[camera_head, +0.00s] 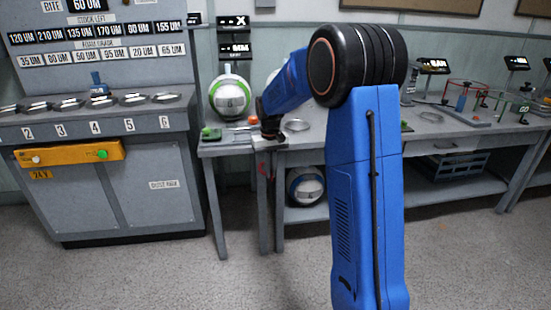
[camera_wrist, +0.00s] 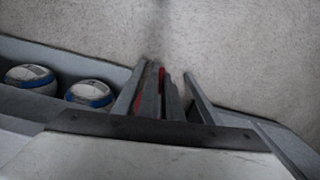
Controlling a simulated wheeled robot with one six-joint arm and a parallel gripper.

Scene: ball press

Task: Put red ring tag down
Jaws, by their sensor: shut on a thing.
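My gripper (camera_head: 269,136) is at the front edge of the small grey table, its jaws pointing down and shut. The red ring tag (camera_head: 263,168) shows as a small red arc just below my gripper, in front of the table legs and below the tabletop. In the wrist view, narrow red strips of the tag (camera_wrist: 161,78) show between dark grey upright bars. Part of the ring is hidden there, and the exact contact of the fingertips with it is not clear.
A grey console (camera_head: 100,195) stands left. The front floor is clear.

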